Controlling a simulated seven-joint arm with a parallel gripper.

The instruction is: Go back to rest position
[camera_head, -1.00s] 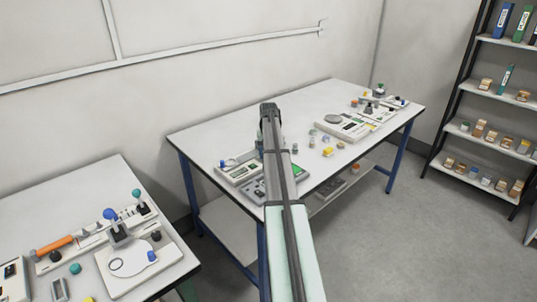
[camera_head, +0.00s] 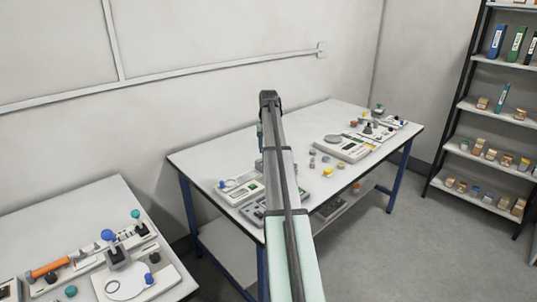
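My arm reaches from the bottom middle up over the weighing table (camera_head: 205,158), seen from behind. My gripper (camera_head: 268,97) is at the dark far end of the arm, above the table's back part. Its fingers are too small and too hidden by the arm to tell whether they are open or shut, or whether they hold anything. The arm hides the middle of the table and part of a grey device beside a white scale (camera_head: 238,189).
A second scale (camera_head: 343,148) and several small weights stand on the table's right part. A nearer table (camera_head: 82,213) at left holds an orange-handled tool (camera_head: 50,268) and a blue-knobbed device (camera_head: 108,236). Shelves (camera_head: 490,152) stand at right; the floor (camera_head: 400,250) between is clear.

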